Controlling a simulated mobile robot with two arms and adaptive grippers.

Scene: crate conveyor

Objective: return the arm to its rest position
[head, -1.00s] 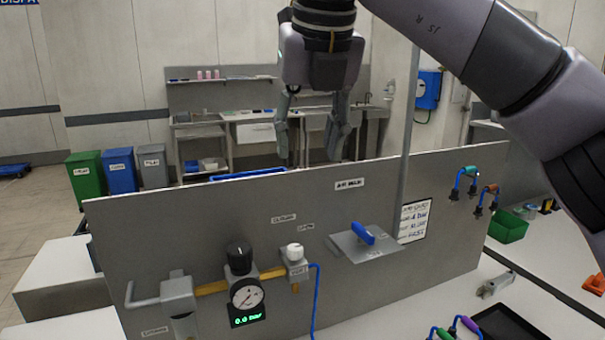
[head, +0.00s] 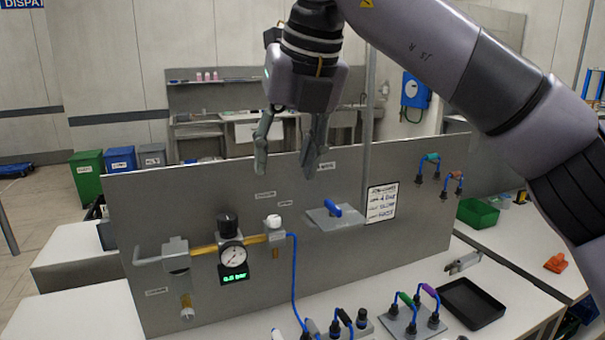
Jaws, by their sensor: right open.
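My right gripper (head: 290,150) hangs fingers down in the upper middle of the head view, its arm coming in from the right. Its two fingers are apart with nothing between them. It is in front of the upper part of the grey panel (head: 130,215), above and left of the blue-handled valve (head: 333,209). The gripper appears clear of the valve. My left gripper is not in view.
A black tray (head: 471,303), a green bin (head: 478,213) and an orange object (head: 556,263) lie to the right.

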